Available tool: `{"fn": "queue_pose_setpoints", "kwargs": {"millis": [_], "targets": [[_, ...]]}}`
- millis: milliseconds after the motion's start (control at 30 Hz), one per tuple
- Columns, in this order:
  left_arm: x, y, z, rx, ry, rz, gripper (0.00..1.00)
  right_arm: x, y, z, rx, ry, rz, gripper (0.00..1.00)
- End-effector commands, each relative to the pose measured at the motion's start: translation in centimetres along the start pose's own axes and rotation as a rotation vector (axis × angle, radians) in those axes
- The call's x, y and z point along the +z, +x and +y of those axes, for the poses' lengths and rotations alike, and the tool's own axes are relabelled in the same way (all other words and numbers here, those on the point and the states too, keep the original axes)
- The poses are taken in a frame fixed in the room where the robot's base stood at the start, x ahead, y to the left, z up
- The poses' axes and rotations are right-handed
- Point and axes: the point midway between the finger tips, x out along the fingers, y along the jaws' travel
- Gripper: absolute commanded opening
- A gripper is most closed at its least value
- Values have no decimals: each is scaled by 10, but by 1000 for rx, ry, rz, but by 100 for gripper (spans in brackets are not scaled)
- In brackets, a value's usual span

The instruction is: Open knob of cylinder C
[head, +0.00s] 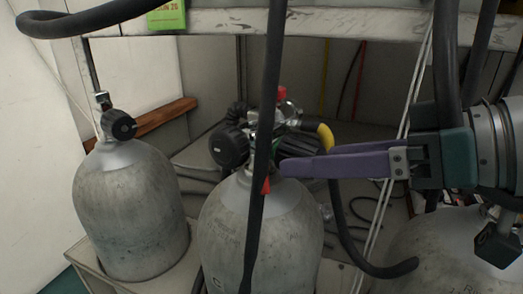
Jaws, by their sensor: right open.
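Three grey gas cylinders show. The middle cylinder (262,235) carries a partly cut-off letter at its bottom edge that looks like a C. Its valve has a black knob (230,148) on the left and another black knob (296,146) on the right, plus a red cap (282,93). My right gripper (287,167), with purple fingers, reaches in from the right and is open. Its fingertips overlap the lower edge of the right-hand knob in the picture; I cannot tell whether they touch it. The fingers show side-on, one mostly hiding the other. My left gripper is not in view.
A left cylinder (131,215) with a black knob (122,125) stands apart. A right cylinder (447,255) sits below my right gripper. A dark hose (268,110) hangs in front of the middle valve. Another hose (352,235) curves right of it. A shelf (345,22) crosses above.

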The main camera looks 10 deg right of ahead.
Motion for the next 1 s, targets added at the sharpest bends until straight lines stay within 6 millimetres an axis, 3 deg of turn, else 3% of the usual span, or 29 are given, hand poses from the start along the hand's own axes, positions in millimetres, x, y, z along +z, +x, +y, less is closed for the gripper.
{"fn": "queue_pose_setpoints", "kwargs": {"millis": [133,433,1000], "targets": [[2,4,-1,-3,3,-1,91,0,13,0,-1,0,1,81],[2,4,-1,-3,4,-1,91,0,16,0,0,0,-1,81],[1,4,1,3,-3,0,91,0,16,0,0,0,-1,18]]}}
